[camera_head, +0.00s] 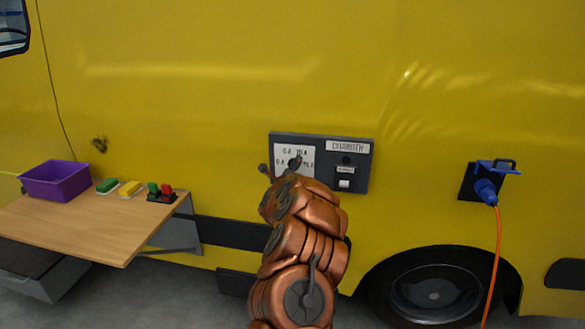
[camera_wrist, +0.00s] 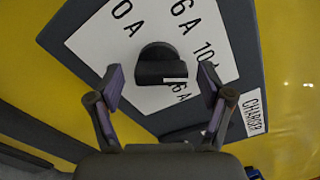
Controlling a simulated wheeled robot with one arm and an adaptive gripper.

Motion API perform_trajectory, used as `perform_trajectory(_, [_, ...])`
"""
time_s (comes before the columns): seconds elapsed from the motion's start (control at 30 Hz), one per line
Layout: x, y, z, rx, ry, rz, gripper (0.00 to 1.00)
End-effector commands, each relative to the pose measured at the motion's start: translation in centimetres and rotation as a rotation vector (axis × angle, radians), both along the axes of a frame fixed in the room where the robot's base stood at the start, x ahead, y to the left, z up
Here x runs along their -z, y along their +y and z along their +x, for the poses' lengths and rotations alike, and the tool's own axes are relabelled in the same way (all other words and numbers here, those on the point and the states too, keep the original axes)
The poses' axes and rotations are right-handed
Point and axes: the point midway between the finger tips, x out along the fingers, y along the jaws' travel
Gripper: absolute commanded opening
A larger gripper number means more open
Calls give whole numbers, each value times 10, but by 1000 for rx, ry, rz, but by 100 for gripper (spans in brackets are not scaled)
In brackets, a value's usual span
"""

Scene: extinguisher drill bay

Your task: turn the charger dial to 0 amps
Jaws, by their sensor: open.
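The charger panel (camera_head: 357,180) is a dark grey box on the yellow vehicle side, with a white dial plate (camera_head: 281,154) at its left. My gripper (camera_head: 282,170) is in front of this plate and hides part of it. In the wrist view, the black charger dial (camera_wrist: 158,62) stands on the white plate, between and beyond the tips of my open gripper (camera_wrist: 161,88). The fingers appear apart from the dial. A white mark shows on the dial's lower right, towards a partly hidden label ending in "6 A". "0 A", "6 A" and "10 A" labels lie around it.
The panel also has a white switch (camera_head: 344,184). A blue plug (camera_head: 486,191) with an orange cable is at the right. A wooden table (camera_head: 90,225) at the left bears a purple bin (camera_head: 56,182) and several small coloured objects. The wheel (camera_head: 435,290) is below.

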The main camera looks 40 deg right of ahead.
Motion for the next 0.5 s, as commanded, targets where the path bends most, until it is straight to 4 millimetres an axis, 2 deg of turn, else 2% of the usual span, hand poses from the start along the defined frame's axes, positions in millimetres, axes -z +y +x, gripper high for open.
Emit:
perform_trajectory(0.23, [-1, 0, 0, 0, -1, -1, 79])
perform_trajectory(0.5, [-1, 0, 0, 0, -1, -2, 51])
